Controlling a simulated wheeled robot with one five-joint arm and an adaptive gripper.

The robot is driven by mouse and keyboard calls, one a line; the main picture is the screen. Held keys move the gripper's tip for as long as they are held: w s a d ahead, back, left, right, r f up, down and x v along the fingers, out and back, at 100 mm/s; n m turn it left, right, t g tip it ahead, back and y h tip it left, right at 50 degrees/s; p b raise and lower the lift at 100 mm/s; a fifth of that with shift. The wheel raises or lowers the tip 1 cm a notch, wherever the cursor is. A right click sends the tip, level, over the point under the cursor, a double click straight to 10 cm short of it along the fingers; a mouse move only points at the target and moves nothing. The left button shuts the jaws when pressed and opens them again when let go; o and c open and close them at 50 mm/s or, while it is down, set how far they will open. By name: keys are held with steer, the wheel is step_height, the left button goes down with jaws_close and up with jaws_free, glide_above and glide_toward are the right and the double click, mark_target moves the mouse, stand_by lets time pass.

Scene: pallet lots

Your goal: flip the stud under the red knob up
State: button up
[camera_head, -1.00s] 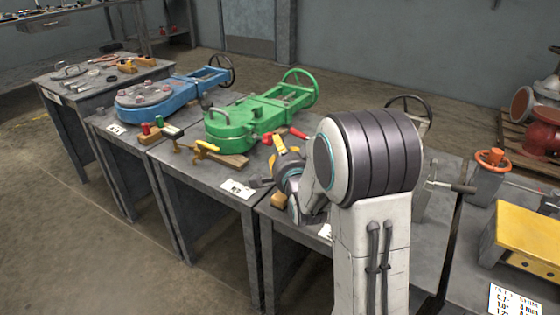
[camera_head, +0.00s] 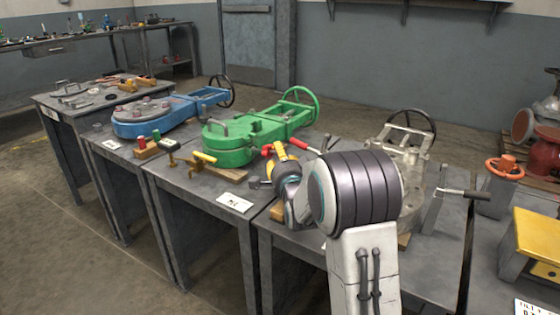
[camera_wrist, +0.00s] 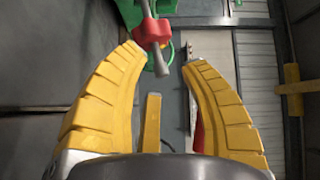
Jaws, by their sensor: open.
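The red knob (camera_wrist: 152,32) shows in the wrist view, with a grey metal rod (camera_wrist: 160,62) running through or beneath it. The rod's near end points down between my fingertips. My gripper (camera_wrist: 164,60) is open, its yellow fingers on either side of the rod end; I cannot tell whether they touch it. In the head view, my gripper (camera_head: 266,168) is beside the green valve (camera_head: 230,145), and a small red part (camera_head: 267,150) shows close by. My arm hides part of this area.
A blue valve (camera_head: 150,118) lies to the left. A yellow-topped clamp (camera_head: 204,157) and a wooden block with red and green knobs (camera_head: 147,152) are on the tables. A grey valve (camera_head: 408,160) with a black handwheel stands behind my arm. A white card (camera_head: 234,203) lies near the table edge.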

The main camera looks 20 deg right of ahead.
steer(key=shift+x, duration=0.8)
jaws_close()
